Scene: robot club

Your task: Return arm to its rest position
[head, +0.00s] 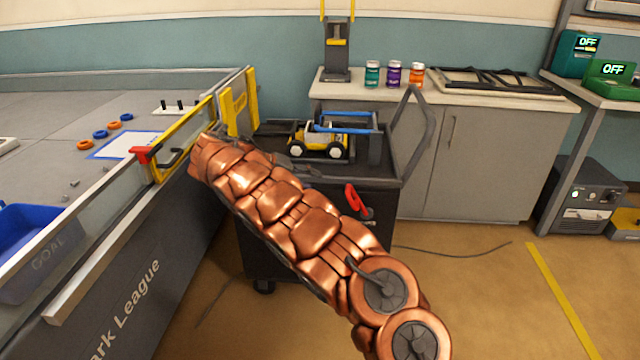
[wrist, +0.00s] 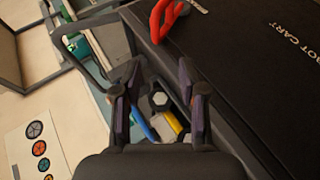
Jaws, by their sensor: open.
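My copper arm stretches from the lower right to the middle left in the head view, and its end lies beside the yellow gate at the field wall. My gripper (wrist: 163,92) shows in the wrist view with its two dark purple-padded fingers apart. I see nothing held between them. In the head view the gripper is largely hidden behind my arm. In the head view that wheeled robot (head: 322,140) stands on the black cart.
The black cart (head: 385,200) has a red clamp (head: 355,200) on its side. The yellow gate (head: 236,108) and field wall (head: 110,205) stand close to my arm. A counter (head: 465,110) with three jars is behind. Open floor (head: 490,300) lies at right.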

